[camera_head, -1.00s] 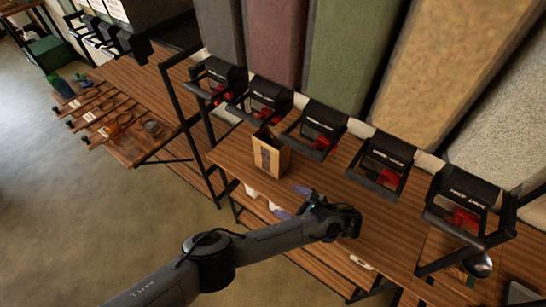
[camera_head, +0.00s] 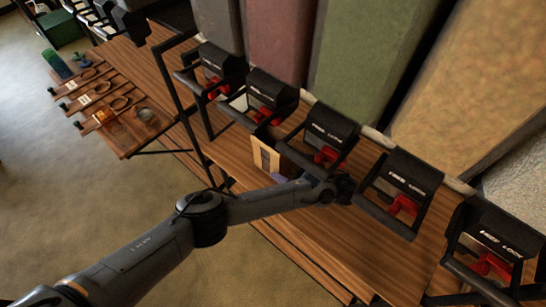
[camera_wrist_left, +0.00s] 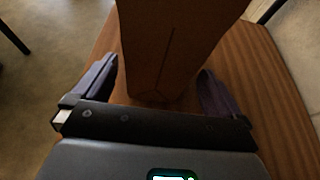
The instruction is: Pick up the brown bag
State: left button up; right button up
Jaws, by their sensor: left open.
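The brown bag (camera_head: 266,155) stands on the wooden shelf, below the row of black dispensers, partly hidden by my left arm and gripper in the head view. In the left wrist view the bag (camera_wrist_left: 172,45) fills the upper middle, its lower part between the two purple fingers. My left gripper (camera_wrist_left: 158,88) is open, with one finger on each side of the bag and a gap showing at the left. I cannot tell whether the right finger touches it. In the head view the left gripper (camera_head: 308,183) is close beside the bag. My right gripper is not in view.
Several black dispensers with red parts, such as this dispenser (camera_head: 330,135), overhang the shelf close to my gripper. The wooden shelf (camera_head: 325,225) is mostly bare in front. A lower table (camera_head: 125,125) with boards stands at the left.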

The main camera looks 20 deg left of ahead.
pick_arm(q)
jog(key=shift+w+a+f+b, duration=0.15)
jog(key=shift+a+f+b, duration=0.1)
jog(key=shift+a+b, duration=0.15)
jog(key=x, duration=0.3)
jog(key=shift+a+r+b, duration=0.2)
jog(key=shift+b, duration=0.15)
jog(key=shift+w+a+f, duration=0.15)
jog(key=shift+a+f, duration=0.1)
jog(key=shift+a, duration=0.2)
jog(key=shift+c, duration=0.2)
jog(key=c, duration=1.4)
